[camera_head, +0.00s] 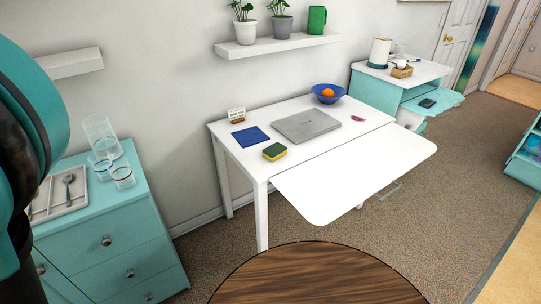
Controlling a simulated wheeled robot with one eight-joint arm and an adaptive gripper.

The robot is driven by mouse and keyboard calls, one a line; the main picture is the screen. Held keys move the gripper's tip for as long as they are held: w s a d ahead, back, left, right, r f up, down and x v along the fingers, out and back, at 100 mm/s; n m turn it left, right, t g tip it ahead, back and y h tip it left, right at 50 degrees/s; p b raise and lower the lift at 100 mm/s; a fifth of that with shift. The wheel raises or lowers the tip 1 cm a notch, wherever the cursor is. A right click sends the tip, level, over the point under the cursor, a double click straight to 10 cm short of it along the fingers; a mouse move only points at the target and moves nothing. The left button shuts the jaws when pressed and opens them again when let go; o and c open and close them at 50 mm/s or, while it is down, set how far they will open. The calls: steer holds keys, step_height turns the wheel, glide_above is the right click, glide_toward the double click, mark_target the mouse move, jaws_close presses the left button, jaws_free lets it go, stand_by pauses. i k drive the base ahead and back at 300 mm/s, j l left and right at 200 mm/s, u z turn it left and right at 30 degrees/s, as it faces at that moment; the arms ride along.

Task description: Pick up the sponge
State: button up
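The sponge (274,151), yellow with a dark green top, lies on the white desk (240,158) near its left front part. A blue cloth or pad lies just behind it and a closed grey laptop lies to its right. Nothing touches the sponge as far as I can see. My gripper is not in view. Only a teal and black part of my own arm shows at the left edge.
The laptop (306,125), blue pad (250,136), small card holder (236,115) and blue bowl (328,93) with an orange item share the desk. A white leaf (352,172) extends forward. A round wooden top (318,276) stands in front. Glasses (101,137) stand on the teal drawers.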

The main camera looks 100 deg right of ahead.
mark_target(276, 151)
steer(key=z, duration=3.6)
steer(key=j+z, duration=0.3)
steer(key=j, duration=0.4)
steer(key=i, duration=0.05)
